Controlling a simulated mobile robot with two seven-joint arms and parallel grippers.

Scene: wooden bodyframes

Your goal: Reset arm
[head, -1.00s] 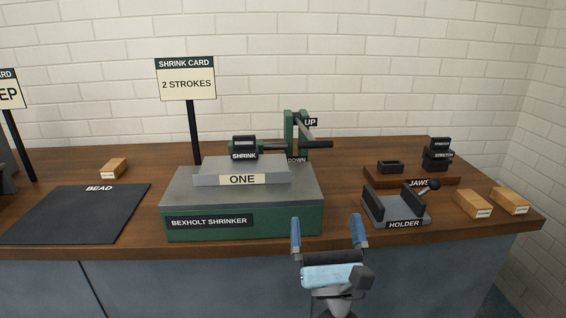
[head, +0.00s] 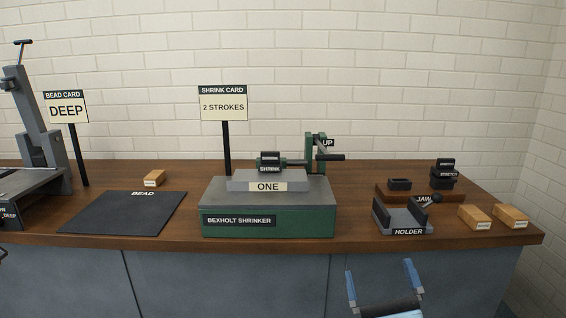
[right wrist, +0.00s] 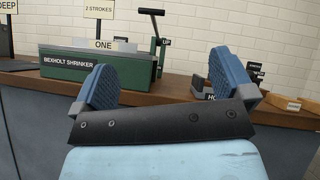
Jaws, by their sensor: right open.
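The Bexholt shrinker (head: 318,222) is a green box with a grey top on the counter. Its arm has a black handle (head: 330,157) beside a green post (head: 311,147). The UP label (head: 328,142) is beside the top of the post; I cannot tell exactly where the arm stands. The black handle also shows in the right wrist view (right wrist: 152,12). My right gripper (head: 380,270) has blue fingers spread apart with nothing between them. It is in front of the counter, below its edge, to the right of the shrinker and apart from it. My left gripper is not in view.
The holder (head: 402,222), the jaws board (head: 385,193) and two wooden blocks (head: 475,215) (head: 511,215) are on the right. A black bead mat (head: 120,215) and a tall grey machine (head: 30,110) are on the left. A shrink card (head: 223,105) stands behind the shrinker.

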